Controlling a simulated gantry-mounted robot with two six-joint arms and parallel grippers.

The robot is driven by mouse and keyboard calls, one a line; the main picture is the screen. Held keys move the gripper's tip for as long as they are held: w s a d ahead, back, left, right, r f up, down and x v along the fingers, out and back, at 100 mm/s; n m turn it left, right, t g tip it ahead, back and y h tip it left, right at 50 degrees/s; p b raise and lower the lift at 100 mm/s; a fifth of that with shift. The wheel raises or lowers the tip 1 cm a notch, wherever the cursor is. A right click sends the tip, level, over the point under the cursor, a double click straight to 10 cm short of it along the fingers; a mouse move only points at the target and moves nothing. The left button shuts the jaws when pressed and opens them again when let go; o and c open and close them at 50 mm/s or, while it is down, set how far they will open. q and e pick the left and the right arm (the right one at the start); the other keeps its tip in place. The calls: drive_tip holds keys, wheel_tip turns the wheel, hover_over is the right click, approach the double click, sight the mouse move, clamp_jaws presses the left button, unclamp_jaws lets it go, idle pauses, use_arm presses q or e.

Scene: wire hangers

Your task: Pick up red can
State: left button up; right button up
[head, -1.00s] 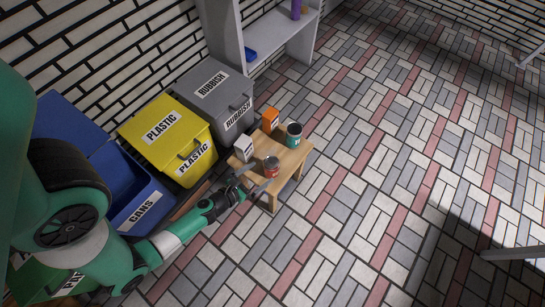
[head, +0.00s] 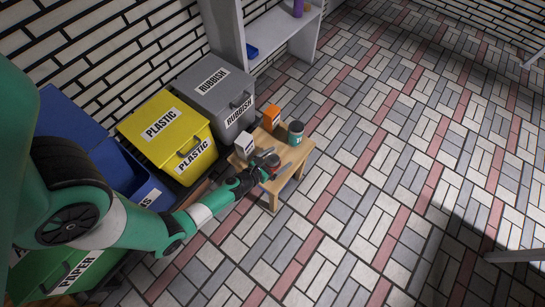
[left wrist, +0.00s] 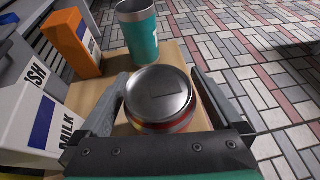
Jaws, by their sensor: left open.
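The red can (left wrist: 160,98) stands upright on a small wooden table (head: 294,155). In the left wrist view its silver lid fills the middle and its red side shows below. In the head view the can (head: 272,162) is partly covered by my gripper. My left gripper (head: 276,168) is open, with one finger on each side of the can; it also shows in the left wrist view (left wrist: 158,92). Whether the fingers touch the can is not clear. My right gripper is not in view.
A white milk carton (left wrist: 45,115), an orange carton (left wrist: 72,42) and a teal cup (left wrist: 138,32) stand close around the can on the table. Yellow (head: 165,135), grey (head: 215,95) and blue bins line the wall. Tiled floor to the right is open.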

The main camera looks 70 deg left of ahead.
use_arm(q)
drive_tip(key=c, duration=1.2)
drive_tip(key=shift+r+p, duration=0.5)
wheel_tip(320, 180, up, 3)
drive_tip(key=shift+f+p, duration=0.2)
drive_tip(key=shift+p, duration=1.05)
drive_tip(key=s+d+r+p, duration=0.1)
drive_tip(key=r, duration=0.1)
drive_tip(key=s+d+r+p, duration=0.1)
drive_tip(key=r+p, duration=0.1)
drive_tip(key=s+d+r+p, duration=0.1)
drive_tip(key=r+p, duration=0.1)
drive_tip(key=shift+s+d+r, duration=0.2)
drive_tip(key=shift+s+r, duration=0.05)
drive_tip(key=shift+s, duration=0.1)
drive_tip(key=shift+w+d+f+b+v, duration=0.1)
drive_tip(key=shift+d+b+v, duration=0.2)
drive_tip(key=shift+v, duration=1.25)
drive_tip(key=shift+w+d+f+b+v, duration=0.15)
drive_tip(key=shift+d+v, duration=0.25)
drive_tip(key=shift+v, duration=1.15)
drive_tip(key=shift+w+d+f+b+v, duration=0.1)
drive_tip(key=shift+d+b+v, duration=0.2)
drive_tip(key=shift+v, duration=1.25)
